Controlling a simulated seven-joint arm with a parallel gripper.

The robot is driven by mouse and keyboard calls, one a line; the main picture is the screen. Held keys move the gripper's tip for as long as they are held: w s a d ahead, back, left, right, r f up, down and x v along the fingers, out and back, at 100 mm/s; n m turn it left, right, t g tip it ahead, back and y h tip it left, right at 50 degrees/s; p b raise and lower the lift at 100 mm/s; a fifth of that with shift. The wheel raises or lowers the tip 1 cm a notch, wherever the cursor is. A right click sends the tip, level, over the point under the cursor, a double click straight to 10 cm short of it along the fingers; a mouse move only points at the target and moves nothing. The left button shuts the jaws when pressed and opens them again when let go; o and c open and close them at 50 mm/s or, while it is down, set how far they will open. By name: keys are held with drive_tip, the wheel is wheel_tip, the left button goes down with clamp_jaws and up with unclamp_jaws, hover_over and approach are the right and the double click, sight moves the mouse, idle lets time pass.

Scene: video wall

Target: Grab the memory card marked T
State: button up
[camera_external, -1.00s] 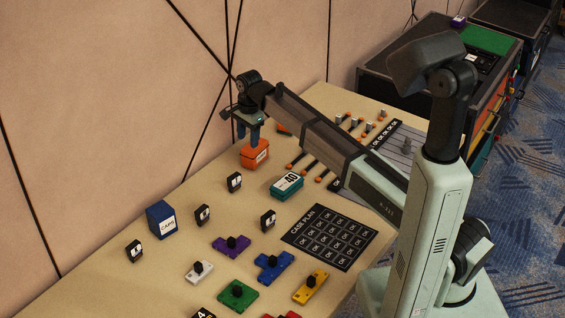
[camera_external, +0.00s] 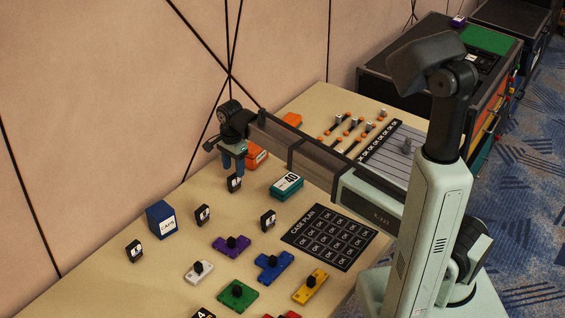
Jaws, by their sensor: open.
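Several small black memory cards with white labels stand upright on the table. One card (camera_external: 234,183) is right below my gripper (camera_external: 233,171). Others are a card (camera_external: 203,215) left of the middle, a card (camera_external: 268,220) to its right and a card (camera_external: 134,251) at the far left. Their letters are too small to read, so I cannot tell which is marked T. My gripper is open and points down, its blue fingers close over the nearest card. I cannot tell whether the fingers are around it or still above it.
An orange box (camera_external: 257,158) stands just behind my gripper, partly hidden. A teal box (camera_external: 287,185) marked 40 is to the right. A blue CAPS box (camera_external: 161,219), colored knobbed blocks (camera_external: 238,294) and a black case plan sheet (camera_external: 330,237) lie nearer the front.

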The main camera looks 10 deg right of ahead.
sight(234, 175)
drive_tip(key=shift+s+f, duration=0.1)
drive_tip(key=shift+f, duration=2.8)
clamp_jaws()
